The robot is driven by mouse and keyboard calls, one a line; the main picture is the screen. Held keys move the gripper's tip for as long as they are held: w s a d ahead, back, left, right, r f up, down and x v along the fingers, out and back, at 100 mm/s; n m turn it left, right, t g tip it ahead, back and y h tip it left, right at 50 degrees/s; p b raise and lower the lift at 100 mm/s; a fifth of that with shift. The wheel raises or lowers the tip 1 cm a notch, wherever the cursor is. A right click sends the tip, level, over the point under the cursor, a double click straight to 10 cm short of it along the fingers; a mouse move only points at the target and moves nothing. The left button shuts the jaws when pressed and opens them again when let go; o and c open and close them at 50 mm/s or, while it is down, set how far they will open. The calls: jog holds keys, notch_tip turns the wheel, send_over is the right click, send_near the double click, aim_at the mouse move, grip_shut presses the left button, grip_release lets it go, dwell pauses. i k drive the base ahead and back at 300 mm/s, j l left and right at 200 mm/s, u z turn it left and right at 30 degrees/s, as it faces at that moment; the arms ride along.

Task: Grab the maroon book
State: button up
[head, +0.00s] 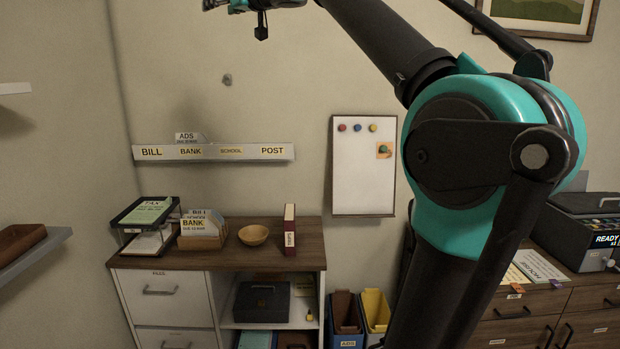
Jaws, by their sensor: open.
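The maroon book (290,230) stands upright on the wooden top of the cabinet, near its right end, with a white label low on its spine. My gripper (240,8) is at the top edge of the head view, partly cut off by the frame. It is open, high above the cabinet and well apart from the book. Nothing shows between its fingers.
A wooden bowl (253,236) stands just left of the book. Further left are a letter sorter (202,230) and a black paper tray (146,212). A whiteboard (364,166) hangs behind, right of the book. A brown box (20,241) lies on the left shelf.

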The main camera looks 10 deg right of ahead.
aim_at(289, 216)
jog(key=i+l+u, duration=0.15)
jog(key=l, duration=0.2)
jog(key=i+l+u, duration=0.2)
jog(key=l, duration=0.2)
jog(key=i+l+u, duration=0.15)
jog(key=l, duration=0.2)
jog(key=l+u, duration=0.15)
jog(key=l, duration=0.25)
jog(key=i+l+u, duration=0.2)
jog(key=l, duration=0.25)
jog(key=k, duration=0.05)
